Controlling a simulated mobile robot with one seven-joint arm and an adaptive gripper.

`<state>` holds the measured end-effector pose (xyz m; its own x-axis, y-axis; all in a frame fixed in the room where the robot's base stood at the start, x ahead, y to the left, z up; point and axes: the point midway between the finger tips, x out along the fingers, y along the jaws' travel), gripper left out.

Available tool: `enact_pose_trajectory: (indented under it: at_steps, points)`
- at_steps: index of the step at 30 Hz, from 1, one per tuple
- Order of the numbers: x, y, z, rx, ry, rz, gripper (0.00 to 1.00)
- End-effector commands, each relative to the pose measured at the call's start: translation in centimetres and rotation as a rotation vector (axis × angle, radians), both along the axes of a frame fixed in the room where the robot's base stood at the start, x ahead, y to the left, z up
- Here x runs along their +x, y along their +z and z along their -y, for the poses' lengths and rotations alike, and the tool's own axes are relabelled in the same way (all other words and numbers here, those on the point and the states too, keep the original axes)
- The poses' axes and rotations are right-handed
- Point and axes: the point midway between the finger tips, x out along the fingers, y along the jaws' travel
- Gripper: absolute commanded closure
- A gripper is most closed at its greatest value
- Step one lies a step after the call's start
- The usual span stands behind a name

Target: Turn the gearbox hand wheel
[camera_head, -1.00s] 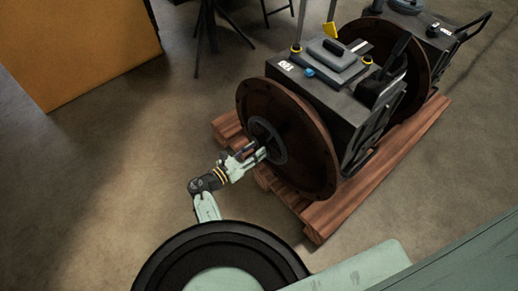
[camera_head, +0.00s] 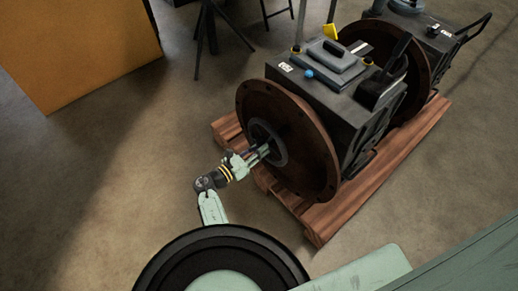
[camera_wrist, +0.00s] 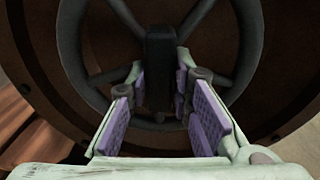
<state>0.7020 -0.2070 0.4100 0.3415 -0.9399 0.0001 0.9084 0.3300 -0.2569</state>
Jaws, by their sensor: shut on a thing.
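The gearbox hand wheel (camera_head: 281,150) is a dark ring on the round brown flange (camera_head: 303,150) of the nearer gearbox. In the wrist view the grey hand wheel (camera_wrist: 248,45) fills the upper middle, with spokes running to its rim. My gripper (camera_head: 262,151) reaches the wheel from the lower left. In the wrist view my gripper (camera_wrist: 160,85) has its purple-padded fingers on both sides of a dark upright bar (camera_wrist: 160,60) of the wheel and is shut on it. The fingers partly hide the wheel's lower part and hub.
The gearbox (camera_head: 335,90) sits on a wooden pallet (camera_head: 345,218), with a second machine (camera_head: 425,45) behind it. An orange-yellow cabinet (camera_head: 80,45) stands at upper left, near dark stand legs (camera_head: 205,40). The floor left of the pallet is clear.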

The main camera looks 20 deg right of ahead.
Motion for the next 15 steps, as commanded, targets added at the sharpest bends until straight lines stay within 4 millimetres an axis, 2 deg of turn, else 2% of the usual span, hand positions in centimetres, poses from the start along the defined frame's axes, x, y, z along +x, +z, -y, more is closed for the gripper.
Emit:
enact_pose_trajectory:
  at_steps: [4,15]
  points:
    - [-0.01,-0.01,-0.01,0.0,0.0,0.0,1.0]
    - [-0.02,-0.02,0.0,0.0,0.0,0.0,1.0]
